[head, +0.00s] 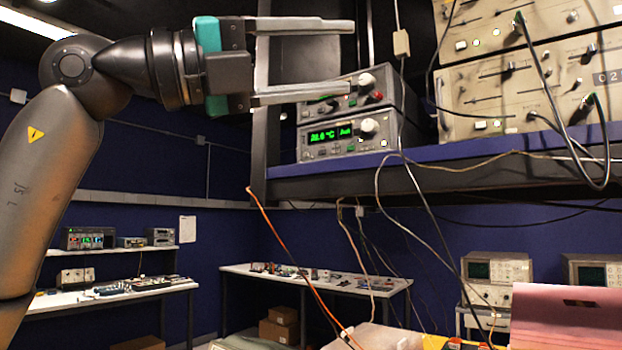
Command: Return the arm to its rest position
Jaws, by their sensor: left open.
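My left arm comes in from the left edge and reaches across the upper part of the head view. My left gripper (318,59) is open, with two grey fingers parallel and apart, pointing right. Nothing is between the fingers. The gripper has a teal band and a dark body behind the fingers. In the picture it overlaps the front of the shelf instruments; I cannot tell the distance between them. My right gripper does not show.
A blue-edged shelf (440,153) at upper right bears a lit display instrument (336,138) and beige instruments with hanging cables. A pink foam piece (566,316) stands at lower right. An orange cable (290,262) runs down the middle. Workbenches stand behind.

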